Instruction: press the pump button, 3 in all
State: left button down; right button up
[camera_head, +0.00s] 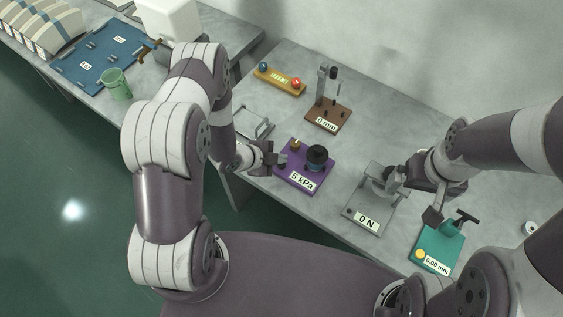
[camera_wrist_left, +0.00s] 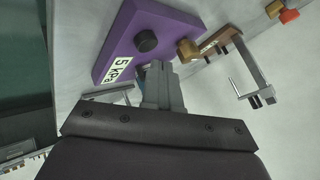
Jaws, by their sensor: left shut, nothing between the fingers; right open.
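The pump unit is a purple plate (camera_head: 297,180) with a "5 kPa" label, a brass knob (camera_head: 295,146) and a large dark cylinder (camera_head: 316,155). Its small dark round button (camera_head: 281,162) is at the plate's left side, beside my left gripper (camera_head: 275,160). My right gripper (camera_head: 414,200) is open and empty, near the "0 N" stand.
A brown "0 mm" stand (camera_head: 328,117) and a yellow block with blue and red knobs (camera_head: 280,80) stand behind the pump. The grey "0 N" stand (camera_head: 368,215) and green "0.00 mm" device (camera_head: 440,245) are to the right. A green cup (camera_head: 116,85) is far left.

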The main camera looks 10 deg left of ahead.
aim_at(279, 166)
pick_arm(q)
notch_tip(279, 166, up, 5)
jog(key=p, duration=0.4)
jog(key=shift+f, duration=0.1)
dwell(2.2)
notch_tip(279, 166, up, 4)
jog(key=shift+f+b, duration=0.1)
jog(key=shift+b, duration=0.95)
notch_tip(279, 166, down, 9)
jog(key=b, duration=0.7)
